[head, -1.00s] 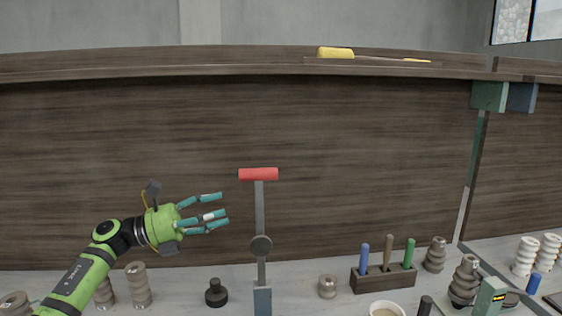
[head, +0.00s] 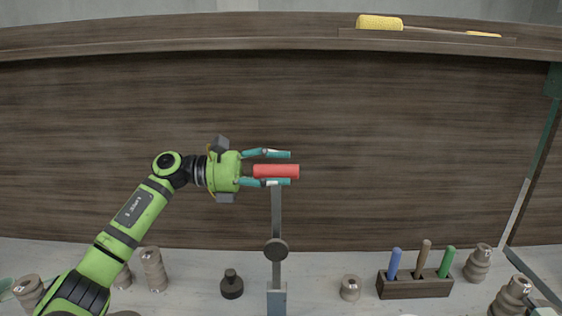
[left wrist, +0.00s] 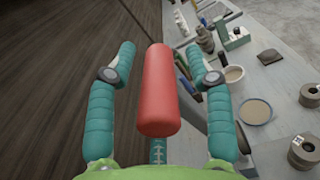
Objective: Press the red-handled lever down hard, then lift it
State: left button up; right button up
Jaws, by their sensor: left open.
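The lever stands upright on the bench, a grey bar (head: 276,215) with a round pivot and a red handle (head: 276,171) across its top. My left gripper (head: 283,168) is open around the red handle, with teal fingers above and below it in the head view. In the left wrist view the red handle (left wrist: 160,90) lies between the spread fingers of the left gripper (left wrist: 162,66), with gaps at both sides. The grey bar shows only a little in the wrist view, under the handle. My right gripper is not in view.
A dark wooden panel stands behind the lever. A black knob-like tool (head: 232,286), a small ribbed spool (head: 350,288) and a wooden block (head: 415,286) with coloured handles stand on the bench. A yellow sponge-like roll (head: 379,22) lies on the ledge above.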

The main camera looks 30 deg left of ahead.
pick_arm(q)
jog(key=shift+w+d, duration=0.3)
jog(key=shift+d, duration=0.15)
jog(key=shift+s+a, duration=0.1)
grip_shut()
jog(key=shift+f, duration=0.1)
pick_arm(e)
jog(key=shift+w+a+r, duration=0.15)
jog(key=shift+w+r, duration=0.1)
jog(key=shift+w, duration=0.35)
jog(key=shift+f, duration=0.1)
